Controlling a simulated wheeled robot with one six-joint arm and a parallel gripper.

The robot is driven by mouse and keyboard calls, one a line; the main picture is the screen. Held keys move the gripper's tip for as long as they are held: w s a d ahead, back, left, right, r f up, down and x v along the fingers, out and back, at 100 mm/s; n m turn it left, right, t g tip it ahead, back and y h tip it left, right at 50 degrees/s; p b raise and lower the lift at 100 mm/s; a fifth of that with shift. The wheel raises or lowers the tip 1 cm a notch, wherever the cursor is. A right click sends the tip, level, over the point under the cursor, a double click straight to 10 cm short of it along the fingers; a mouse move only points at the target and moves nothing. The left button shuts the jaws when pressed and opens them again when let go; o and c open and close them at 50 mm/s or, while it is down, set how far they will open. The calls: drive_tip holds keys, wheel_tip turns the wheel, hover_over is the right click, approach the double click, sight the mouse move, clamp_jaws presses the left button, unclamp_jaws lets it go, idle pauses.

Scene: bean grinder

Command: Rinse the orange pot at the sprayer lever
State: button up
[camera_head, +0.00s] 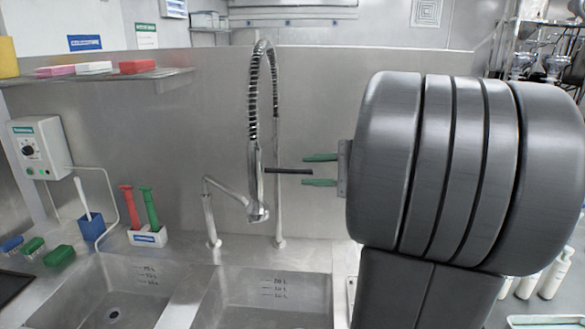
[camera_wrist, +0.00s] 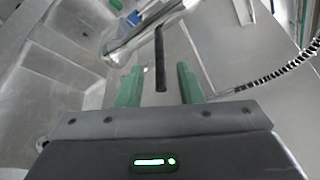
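The sprayer (camera_head: 256,190) hangs from a coiled spring hose above the sinks in the head view. Its black lever (camera_head: 289,171) sticks out to the right. My gripper (camera_head: 304,170) has two green fingers, open, one above and one below the lever's free end in this view. In the wrist view the lever (camera_wrist: 161,60) reaches in between the two fingers of my gripper (camera_wrist: 160,70), with a gap on each side. The metal sprayer head (camera_wrist: 140,32) lies beyond the fingertips. The orange pot is in neither view.
Two sink basins (camera_head: 116,290) are below, left of my arm. The faucet (camera_head: 211,215) stands near the sprayer. A brush holder (camera_head: 147,237) and several brushes are at the left. A shelf (camera_head: 100,76) holds colored blocks. White bottles (camera_head: 554,275) stand at the lower right.

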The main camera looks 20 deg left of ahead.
sight(300, 172)
drive_tip(key=shift+p+x, duration=0.5)
drive_tip(key=shift+x, duration=2.2)
clamp_jaws()
drive_tip(key=shift+f, duration=0.15)
